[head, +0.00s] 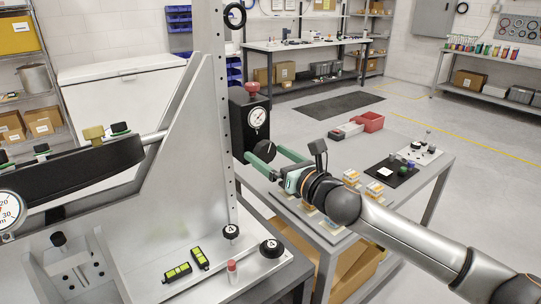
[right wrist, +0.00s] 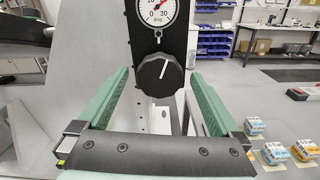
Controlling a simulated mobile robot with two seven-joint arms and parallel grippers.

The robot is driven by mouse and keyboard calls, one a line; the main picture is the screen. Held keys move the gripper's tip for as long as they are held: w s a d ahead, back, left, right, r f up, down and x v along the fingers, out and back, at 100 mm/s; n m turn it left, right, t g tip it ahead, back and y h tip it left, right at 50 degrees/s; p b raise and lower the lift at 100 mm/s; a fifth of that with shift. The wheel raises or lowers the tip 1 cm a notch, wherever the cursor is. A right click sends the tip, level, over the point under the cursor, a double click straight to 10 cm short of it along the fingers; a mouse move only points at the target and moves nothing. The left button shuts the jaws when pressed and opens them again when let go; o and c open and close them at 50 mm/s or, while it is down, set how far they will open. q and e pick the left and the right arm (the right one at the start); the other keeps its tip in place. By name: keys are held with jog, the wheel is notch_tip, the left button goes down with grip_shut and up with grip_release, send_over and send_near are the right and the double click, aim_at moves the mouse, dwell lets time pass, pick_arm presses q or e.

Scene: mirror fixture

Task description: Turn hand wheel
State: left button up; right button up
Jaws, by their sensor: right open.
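The hand wheel is a black knob (right wrist: 160,75) with a white pointer line, on a black panel below a round dial gauge (right wrist: 157,12) marked in degrees. In the head view the gauge (head: 257,117) sits on the black box, and the knob (head: 265,150) is partly hidden by my right gripper. My right gripper (head: 266,153) is open, its green fingers pointing at the panel. In the right wrist view the fingers (right wrist: 160,78) stand on either side of the knob, with a gap on each side. My left gripper is not in view.
A grey upright plate (head: 200,130) of the fixture stands left of the box. A red knob (head: 252,88) tops the box.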

jog(key=c, duration=1.4)
